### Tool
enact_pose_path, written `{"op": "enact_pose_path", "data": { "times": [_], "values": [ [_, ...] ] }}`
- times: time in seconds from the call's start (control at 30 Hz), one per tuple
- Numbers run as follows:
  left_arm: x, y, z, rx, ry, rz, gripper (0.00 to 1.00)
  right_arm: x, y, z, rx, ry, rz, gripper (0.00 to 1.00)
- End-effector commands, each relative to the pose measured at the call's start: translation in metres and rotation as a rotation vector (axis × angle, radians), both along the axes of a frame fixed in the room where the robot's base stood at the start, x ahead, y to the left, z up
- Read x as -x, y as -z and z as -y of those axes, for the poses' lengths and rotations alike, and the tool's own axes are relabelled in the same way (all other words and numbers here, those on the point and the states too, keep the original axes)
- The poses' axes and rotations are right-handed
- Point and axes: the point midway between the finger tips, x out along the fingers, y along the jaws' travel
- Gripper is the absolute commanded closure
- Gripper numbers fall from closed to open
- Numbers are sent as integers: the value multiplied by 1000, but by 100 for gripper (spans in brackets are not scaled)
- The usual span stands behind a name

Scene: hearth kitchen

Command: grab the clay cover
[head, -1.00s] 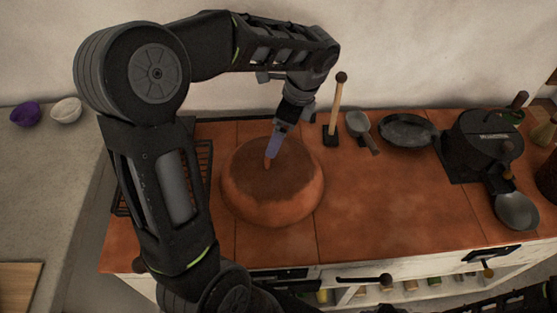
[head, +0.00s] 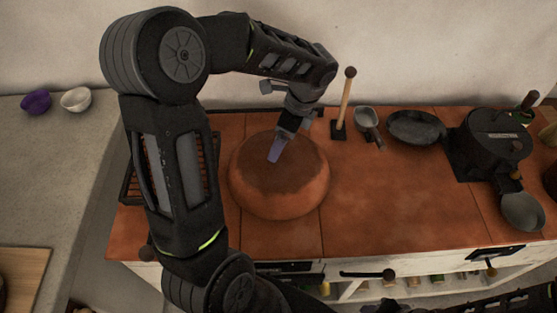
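The clay cover (head: 280,199) is a large, round, reddish-brown dome with a darker flat top. It sits on the terracotta-tiled counter, left of the middle of the head view. My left gripper (head: 275,154) points down over the cover's top from the back, its bluish finger overlapping the middle of the top. I cannot tell whether it touches, and the fingers line up so that their opening does not show. The cover's handle is not visible now. My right gripper is not in view; only a dark piece of arm shows at the bottom right edge.
A black grate (head: 128,185) lies left of the cover, partly behind my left arm. Behind and right stand an upright wooden-handled tool (head: 346,100), a small scoop (head: 367,118), a dark pan (head: 415,127) and a black iron device (head: 493,140). Tiles (head: 400,205) right of the cover are clear.

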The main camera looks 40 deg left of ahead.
Motion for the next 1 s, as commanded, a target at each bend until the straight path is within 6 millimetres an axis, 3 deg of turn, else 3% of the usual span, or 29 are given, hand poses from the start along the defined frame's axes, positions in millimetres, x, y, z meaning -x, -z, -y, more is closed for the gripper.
{"op": "enact_pose_path", "data": {
  "times": [0.2, 0.8, 1.0],
  "values": [
    [3, 24, -6, 1, -1, -2, 9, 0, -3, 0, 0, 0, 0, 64],
    [2, 25, -6, 1, 0, 0, 9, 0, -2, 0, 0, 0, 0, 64],
    [2, 25, -6, 1, 0, 0, 25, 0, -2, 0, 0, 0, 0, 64]
  ]
}}
